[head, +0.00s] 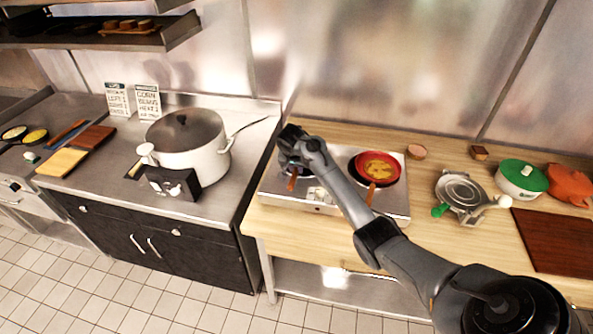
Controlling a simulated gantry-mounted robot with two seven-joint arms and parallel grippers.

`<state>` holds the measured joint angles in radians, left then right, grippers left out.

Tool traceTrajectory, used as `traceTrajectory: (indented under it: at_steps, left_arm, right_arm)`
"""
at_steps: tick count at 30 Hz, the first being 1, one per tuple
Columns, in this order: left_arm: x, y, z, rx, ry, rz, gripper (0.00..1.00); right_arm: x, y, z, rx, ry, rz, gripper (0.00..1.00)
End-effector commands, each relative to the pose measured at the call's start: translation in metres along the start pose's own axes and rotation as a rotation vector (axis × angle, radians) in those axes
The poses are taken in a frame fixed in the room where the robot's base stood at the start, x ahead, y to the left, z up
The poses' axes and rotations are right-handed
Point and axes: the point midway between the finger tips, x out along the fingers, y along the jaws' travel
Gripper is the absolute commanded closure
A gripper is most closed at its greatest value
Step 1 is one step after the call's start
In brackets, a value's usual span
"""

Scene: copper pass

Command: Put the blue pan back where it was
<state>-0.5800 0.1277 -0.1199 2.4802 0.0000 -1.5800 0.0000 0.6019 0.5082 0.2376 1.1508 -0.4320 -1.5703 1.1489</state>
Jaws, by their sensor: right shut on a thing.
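My right gripper (290,140) is over the left side of the silver two-burner stove, with its fingers mostly hidden behind my wrist. It is shut on what looks like the blue pan (283,168). Only a small dark part of the pan's rim shows, and its brown handle (292,184) points toward the front. My arm hides most of the pan, so I cannot tell whether it rests on the burner or is held just above it. My left gripper is not in view.
A red pan (358,166) with yellow food sits on the right burner of the stove (333,203). A waffle iron (458,190), a green-lidded pot (520,176) and an orange pot (570,185) stand to the right. A large white pot (190,145) is on the left counter.

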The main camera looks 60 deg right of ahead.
Motion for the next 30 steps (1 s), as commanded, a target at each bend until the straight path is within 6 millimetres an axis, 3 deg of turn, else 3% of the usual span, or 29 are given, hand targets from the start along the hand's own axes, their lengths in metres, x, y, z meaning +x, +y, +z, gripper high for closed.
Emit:
traceTrajectory:
  at_steps: [6, 19, 20, 24, 30]
  left_arm:
    - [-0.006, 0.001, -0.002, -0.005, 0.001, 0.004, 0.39]
    - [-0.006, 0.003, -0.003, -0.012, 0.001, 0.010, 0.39]
    - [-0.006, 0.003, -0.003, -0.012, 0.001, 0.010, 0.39]
    - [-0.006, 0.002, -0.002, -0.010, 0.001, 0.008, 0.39]
    - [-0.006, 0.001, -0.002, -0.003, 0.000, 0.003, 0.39]
  right_arm:
    - [0.018, 0.001, 0.008, -0.001, 0.001, 0.000, 1.00]
    - [0.023, 0.000, 0.010, 0.000, 0.001, -0.001, 1.00]
    - [0.023, 0.000, 0.010, -0.001, 0.000, 0.000, 0.74]
    - [0.023, 0.000, 0.010, -0.001, 0.000, 0.000, 0.53]
    - [0.023, 0.000, 0.010, -0.001, 0.000, 0.000, 0.53]
